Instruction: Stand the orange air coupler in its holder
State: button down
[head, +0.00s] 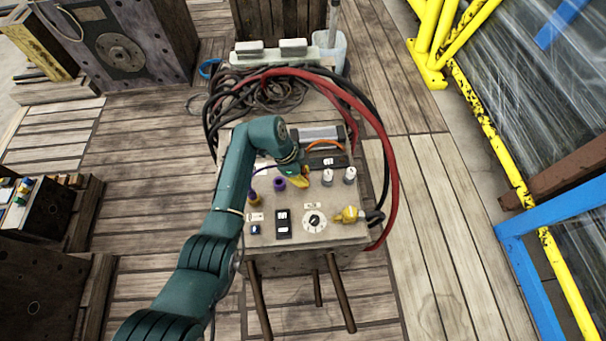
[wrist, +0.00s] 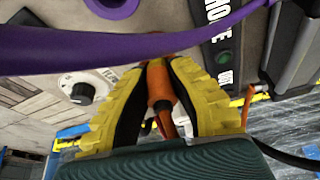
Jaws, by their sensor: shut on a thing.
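The orange air coupler (wrist: 158,88) is between the yellow fingers of my gripper (wrist: 160,75) in the wrist view. The fingers are shut on it and it reaches toward the panel. In the head view my gripper (head: 301,179) is low over the middle of the panel (head: 285,240), and the coupler is mostly hidden by it. An orange hose (head: 328,144) arcs just behind the gripper. I cannot make out an orange holder in either view.
White-topped knobs (head: 327,176) stand to the right. A dial (head: 314,221) and yellow fitting (head: 349,214) are in front. Red hoses (head: 388,150) loop around the right side.

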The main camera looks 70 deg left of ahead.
aim_at(303, 172)
jog(key=c, duration=0.6)
grip_release()
jog(key=shift+o, duration=0.2)
notch_tip(303, 172, up, 8)
jog(key=p, duration=0.7)
jog(key=shift+f, duration=0.3)
